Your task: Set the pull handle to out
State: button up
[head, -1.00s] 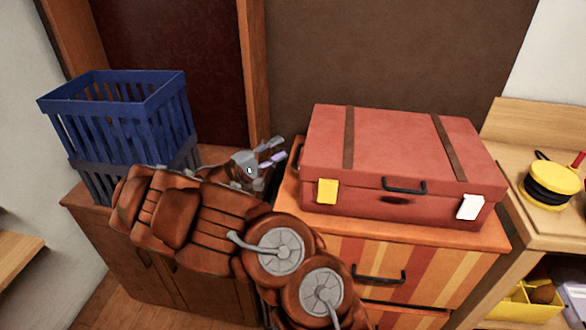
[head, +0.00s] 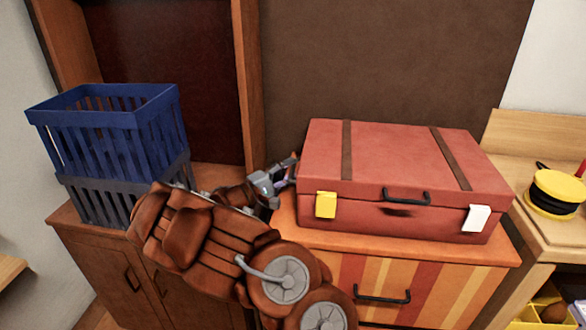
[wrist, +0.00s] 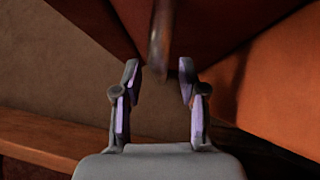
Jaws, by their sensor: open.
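A red suitcase (head: 395,165) with two brown straps lies closed on an orange cabinet in the head view. My gripper (head: 289,170) is at the suitcase's left side, with its fingertips close to that side. In the wrist view my gripper (wrist: 159,76) is open, its two purple-lined fingers apart and nothing held between them. A narrow dark brown bar, seemingly the pull handle (wrist: 160,36), stands out just ahead of the gap between the fingertips, against the dark red side. In the head view I cannot make out this handle behind my gripper.
A blue basket (head: 105,130) on a grey basket (head: 100,203) stands on the brown cabinet at left. The orange cabinet (head: 300,230) has a striped drawer with a black handle (head: 382,296). A wooden shelf with a yellow and black reel (head: 555,194) is at right.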

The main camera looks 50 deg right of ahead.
jog(key=shift+x, duration=0.75)
jog(key=shift+c, duration=0.3)
grip_shut()
